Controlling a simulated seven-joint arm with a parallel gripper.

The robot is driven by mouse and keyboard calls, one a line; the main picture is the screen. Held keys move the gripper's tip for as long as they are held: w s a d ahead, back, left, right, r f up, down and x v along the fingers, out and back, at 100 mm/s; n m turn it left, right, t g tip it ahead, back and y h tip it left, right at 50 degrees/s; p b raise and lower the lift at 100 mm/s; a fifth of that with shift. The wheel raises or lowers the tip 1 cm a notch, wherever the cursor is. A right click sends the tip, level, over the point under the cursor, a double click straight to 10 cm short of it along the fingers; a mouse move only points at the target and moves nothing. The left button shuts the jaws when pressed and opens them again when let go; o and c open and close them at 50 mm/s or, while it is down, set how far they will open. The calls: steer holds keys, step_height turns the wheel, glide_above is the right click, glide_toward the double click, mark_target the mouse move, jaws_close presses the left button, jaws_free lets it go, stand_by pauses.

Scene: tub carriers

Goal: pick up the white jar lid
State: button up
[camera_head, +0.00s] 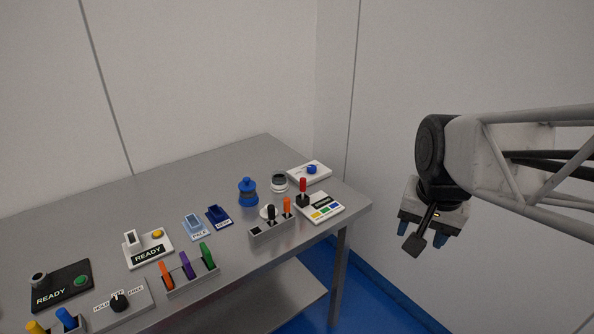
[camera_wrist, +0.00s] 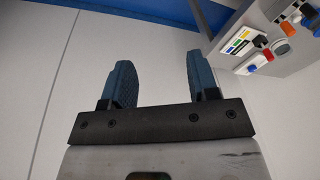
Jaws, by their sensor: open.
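A small white round piece (camera_head: 264,212), which looks like the jar lid, lies on the metal table (camera_head: 190,178), partly hidden behind a grey block of levers. A short white jar (camera_head: 279,182) with a dark grey top stands just behind it; whether its mouth is open is too small to tell. My gripper (camera_head: 422,231) is off to the right of the table, in the air and well apart from the lid. Its blue fingers are spread and empty in the wrist view (camera_wrist: 160,78). The lid cannot be made out clearly in the wrist view.
The lever block (camera_head: 271,228) stands in front of the lid. A blue jar (camera_head: 248,192) is to its left, a panel with a red lever (camera_head: 320,208) to its right, and a white panel with a blue knob (camera_head: 310,172) behind. Several switch panels fill the table's near left.

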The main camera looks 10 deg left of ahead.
steer(key=w+a+f+m+g, duration=0.15)
steer(key=w+a+m, duration=0.25)
steer(key=w+a, duration=0.45)
steer(key=w+a+f+m, duration=0.3)
steer(key=w+a, duration=0.3)
steer(key=w, duration=0.6)
steer(key=w+a+f+m, duration=0.2)
steer(key=w+a+f, duration=0.2)
steer(key=a, duration=0.2)
steer(key=w+a+f+m, duration=0.3)
steer(key=w+a+f, duration=0.1)
steer(key=a, duration=0.3)
steer(key=w+a+f+m, duration=0.2)
steer(key=w+a+f, duration=0.2)
steer(key=a, duration=0.3)
steer(key=shift+w+a+f+g, duration=0.25)
steer(key=shift+f+g, duration=0.1)
steer(key=shift+f, duration=0.1)
steer(key=shift+w+a+f+m, duration=0.1)
steer(key=shift+a+f+m, duration=0.15)
steer(key=shift+a+m, duration=0.1)
steer(key=shift+f, duration=1.3)
steer(key=shift+f, duration=0.1)
